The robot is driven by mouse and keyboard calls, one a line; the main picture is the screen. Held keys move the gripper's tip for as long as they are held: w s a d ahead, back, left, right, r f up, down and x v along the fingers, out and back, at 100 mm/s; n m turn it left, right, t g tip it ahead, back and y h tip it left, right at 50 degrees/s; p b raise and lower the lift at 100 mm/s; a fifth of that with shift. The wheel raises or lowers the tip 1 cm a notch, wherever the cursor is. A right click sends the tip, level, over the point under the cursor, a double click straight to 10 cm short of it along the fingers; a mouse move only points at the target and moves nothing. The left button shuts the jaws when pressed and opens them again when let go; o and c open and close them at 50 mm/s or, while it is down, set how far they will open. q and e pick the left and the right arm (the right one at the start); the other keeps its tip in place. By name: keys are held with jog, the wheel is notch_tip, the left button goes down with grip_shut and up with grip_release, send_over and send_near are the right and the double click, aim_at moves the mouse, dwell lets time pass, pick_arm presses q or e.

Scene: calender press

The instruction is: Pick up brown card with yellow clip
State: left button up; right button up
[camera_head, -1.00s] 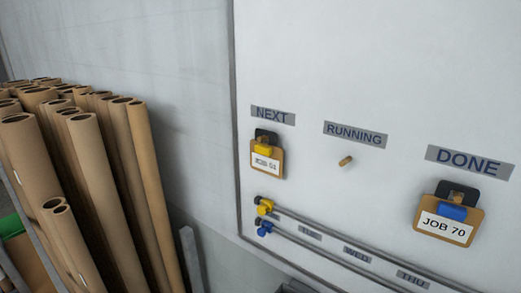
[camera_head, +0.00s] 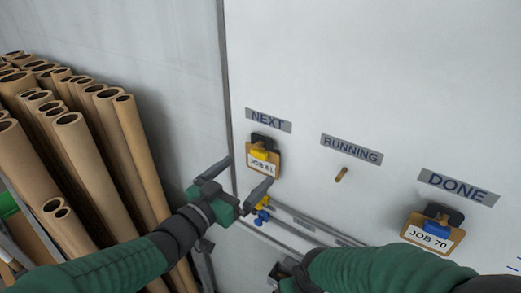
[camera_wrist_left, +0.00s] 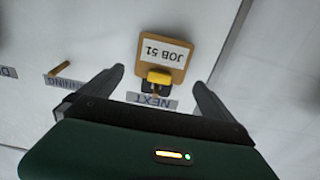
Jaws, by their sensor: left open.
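The brown card (camera_head: 262,166) with a white JOB 51 label hangs under the NEXT sign, with a yellow clip (camera_head: 259,154) at its top. In the left wrist view the card (camera_wrist_left: 165,50) appears upside down, its yellow clip (camera_wrist_left: 159,79) between the finger lines. My left gripper (camera_head: 247,173) is open and empty, just left of and below the card in the head view. I cannot tell whether it touches the card. My right gripper (camera_head: 285,274) is low in the middle, partly hidden by its own arm; its jaws are unclear.
A bare peg (camera_head: 341,174) sticks out under RUNNING. Another brown card (camera_head: 431,234) with a blue clip hangs under DONE. Yellow and blue clips (camera_head: 262,208) sit on rails below NEXT. Tall brown tubes (camera_head: 85,165) stand at the left.

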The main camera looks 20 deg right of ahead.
aim_at(258, 163)
pick_arm(q)
jog(key=p+x, duration=0.3)
jog(key=x, duration=0.2)
jog(key=shift+w+f, duration=0.15)
jog(key=shift+w+d, duration=0.15)
jog(key=shift+d, duration=0.15)
jog(key=shift+d+f, duration=0.1)
jog(key=shift+d, duration=0.05)
jog(key=shift+w+f, duration=0.1)
jog(key=shift+w, duration=0.1)
pick_arm(e)
notch_tip(258, 163, up, 4)
jog(key=shift+w+f, duration=0.1)
jog(key=shift+f, duration=0.1)
pick_arm(q)
jog(key=shift+w, duration=0.1)
jog(key=shift+c, duration=1.1)
jog(key=c, duration=0.7)
jog(key=shift+c, duration=0.8)
